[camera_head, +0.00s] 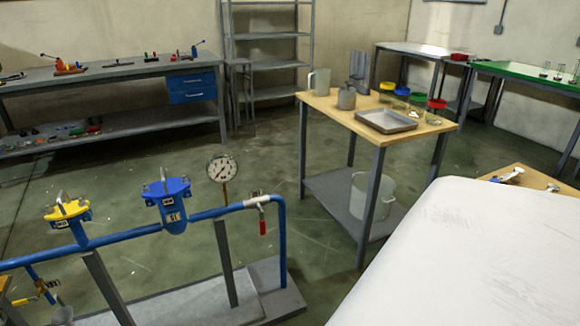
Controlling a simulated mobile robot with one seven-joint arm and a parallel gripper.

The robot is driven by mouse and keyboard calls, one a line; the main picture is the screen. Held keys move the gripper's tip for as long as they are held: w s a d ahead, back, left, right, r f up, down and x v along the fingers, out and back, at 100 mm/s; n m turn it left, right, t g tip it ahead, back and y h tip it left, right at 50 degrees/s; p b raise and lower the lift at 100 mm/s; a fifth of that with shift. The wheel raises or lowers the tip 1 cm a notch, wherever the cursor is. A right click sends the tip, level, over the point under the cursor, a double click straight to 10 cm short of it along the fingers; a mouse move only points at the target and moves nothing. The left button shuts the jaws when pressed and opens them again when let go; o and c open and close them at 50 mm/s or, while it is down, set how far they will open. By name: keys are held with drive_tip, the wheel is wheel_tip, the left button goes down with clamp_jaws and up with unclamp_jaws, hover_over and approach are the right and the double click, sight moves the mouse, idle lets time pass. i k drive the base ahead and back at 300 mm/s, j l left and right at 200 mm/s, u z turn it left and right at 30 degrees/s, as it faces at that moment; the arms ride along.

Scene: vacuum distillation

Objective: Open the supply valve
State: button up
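A blue pipe line (135,236) runs across the lower left on grey posts. A small valve with a red handle (263,226) sits near its right bend, the handle hanging down. Another valve with a yellow handle (44,287) is at the lower left on a lower blue branch. I cannot tell which one is the supply valve. A blue-lidded vessel (172,205), a yellow-lidded one (68,209) and a round dial gauge (222,168) stand on the line. My gripper is not in view.
A wooden-topped cart (345,115) with a metal tray (386,121) and cups stands right of the pipe. A large white surface (470,262), perhaps part of my body, fills the lower right. A workbench (110,73) and shelf (270,62) stand behind. Green floor between is clear.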

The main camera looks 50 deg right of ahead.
sight(262, 227)
drive_tip(key=z, duration=1.25)
drive_tip(key=i+l+z, duration=0.2)
drive_tip(key=i+l, duration=0.55)
drive_tip(key=i, duration=0.05)
